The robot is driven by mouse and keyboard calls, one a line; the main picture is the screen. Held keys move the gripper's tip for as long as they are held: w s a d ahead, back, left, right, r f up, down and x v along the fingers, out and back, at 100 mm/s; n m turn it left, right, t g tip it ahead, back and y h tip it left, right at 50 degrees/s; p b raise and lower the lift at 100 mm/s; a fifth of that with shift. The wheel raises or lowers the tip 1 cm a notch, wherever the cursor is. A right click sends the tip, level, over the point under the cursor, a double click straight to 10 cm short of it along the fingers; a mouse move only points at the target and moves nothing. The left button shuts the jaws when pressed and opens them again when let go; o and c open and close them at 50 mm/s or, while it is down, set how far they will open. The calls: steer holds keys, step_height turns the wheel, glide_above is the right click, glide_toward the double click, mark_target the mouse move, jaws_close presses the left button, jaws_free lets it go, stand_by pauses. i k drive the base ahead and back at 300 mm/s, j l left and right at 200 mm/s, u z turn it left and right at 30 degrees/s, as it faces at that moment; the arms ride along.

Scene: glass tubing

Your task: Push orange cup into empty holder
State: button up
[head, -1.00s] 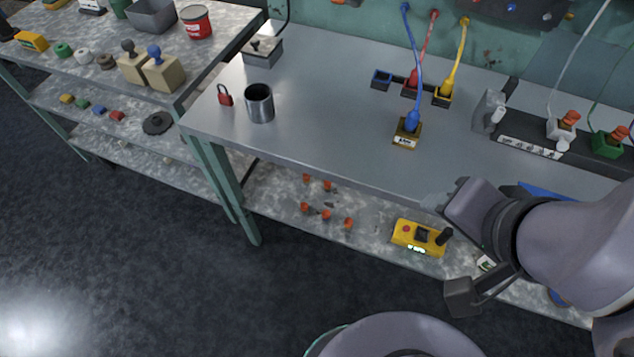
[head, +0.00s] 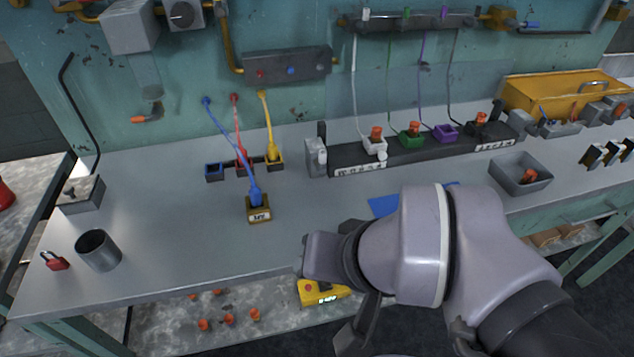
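A black rack (head: 345,158) at the back of the bench bears white (head: 374,146), green (head: 411,137), purple (head: 445,132) and dark (head: 482,127) holders. Orange cups show on the white (head: 376,132), green (head: 414,127) and dark (head: 481,117) ones. The purple holder shows no orange cup. Another orange piece (head: 529,175) lies in a grey bin (head: 508,183) on the right. My gripper (head: 324,298) is at the bench's front edge, well short of the rack. Its two fingers are spread apart, with nothing seen between them; the arm partly hides the far finger.
A blue plug sits in a yellow block (head: 259,212) mid-bench. A metal cup (head: 98,251) and red padlock (head: 54,261) stand at left. A blue sheet (head: 384,205) lies behind my arm. Several orange pieces (head: 229,319) lie on the lower shelf. Cables hang to the holders.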

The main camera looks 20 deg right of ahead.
mark_target(445, 141)
steer(key=z, duration=1.1)
steer(key=i+l+u, duration=0.3)
steer(key=l, duration=0.35)
steer(key=i+l+u, duration=0.15)
steer(key=l, duration=0.2)
